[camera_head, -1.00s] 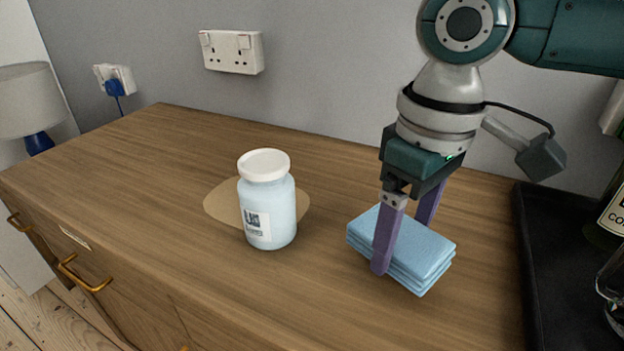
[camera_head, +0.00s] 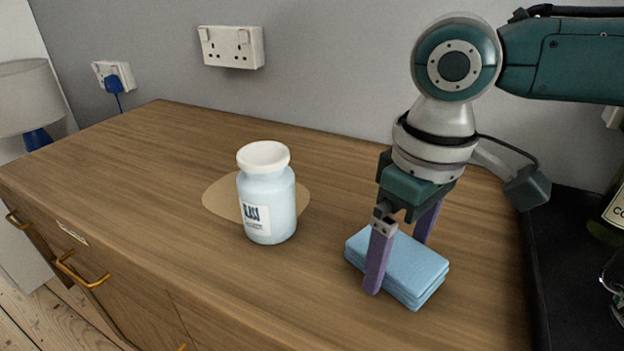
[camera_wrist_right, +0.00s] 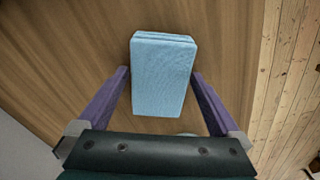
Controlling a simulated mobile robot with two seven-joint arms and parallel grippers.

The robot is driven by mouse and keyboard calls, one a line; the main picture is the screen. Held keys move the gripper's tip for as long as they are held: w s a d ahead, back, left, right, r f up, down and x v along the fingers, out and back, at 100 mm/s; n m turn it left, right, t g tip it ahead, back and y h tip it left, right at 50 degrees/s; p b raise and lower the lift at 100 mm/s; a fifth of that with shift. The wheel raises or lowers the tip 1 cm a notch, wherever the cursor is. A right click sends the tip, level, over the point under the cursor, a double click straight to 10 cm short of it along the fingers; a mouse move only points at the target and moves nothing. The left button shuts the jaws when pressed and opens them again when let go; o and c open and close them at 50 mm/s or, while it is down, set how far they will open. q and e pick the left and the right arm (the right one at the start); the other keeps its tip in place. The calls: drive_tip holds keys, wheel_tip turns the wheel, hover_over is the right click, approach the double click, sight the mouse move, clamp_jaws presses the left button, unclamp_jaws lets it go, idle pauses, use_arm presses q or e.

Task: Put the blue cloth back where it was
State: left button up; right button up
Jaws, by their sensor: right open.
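The blue cloth (camera_head: 412,264) is a folded light-blue stack lying on the wooden cabinet top, right of the jar. My right gripper (camera_head: 398,265) is over it, pointing down, with its purple fingers open on either side of the cloth. In the right wrist view the cloth (camera_wrist_right: 163,72) lies ahead of and between the fingertips (camera_wrist_right: 160,72), with a gap on both sides. My left gripper is not in view.
A black tray (camera_head: 575,275) with a dark bottle (camera_head: 607,222) is at the right. The cabinet top's left part (camera_head: 150,160) is clear.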

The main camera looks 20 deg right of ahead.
sight(402, 254)
wheel_tip(402, 254, up, 12)
drive_tip(key=p, duration=0.3)
drive_tip(key=s+a+f+n+t+y, duration=0.1)
drive_tip(key=s+a+f+y, duration=0.1)
drive_tip(key=s+a+f, duration=0.3)
drive_tip(key=s+a+f+n+t+y, duration=0.1)
drive_tip(key=s+a+f, duration=0.15)
drive_tip(key=a, duration=0.45)
drive_tip(key=s+d+m+h, duration=0.1)
drive_tip(key=s+d, duration=0.1)
drive_tip(key=s+d+m, duration=0.1)
drive_tip(key=s+d, duration=0.2)
drive_tip(key=s+d+f+m+t+h, duration=0.1)
drive_tip(key=s+d, duration=0.2)
drive_tip(key=shift+m+h, duration=0.3)
drive_tip(key=shift+s+d, duration=0.2)
drive_tip(key=shift+d, duration=0.2)
wheel_tip(402, 254, up, 55)
drive_tip(key=p, duration=5.5)
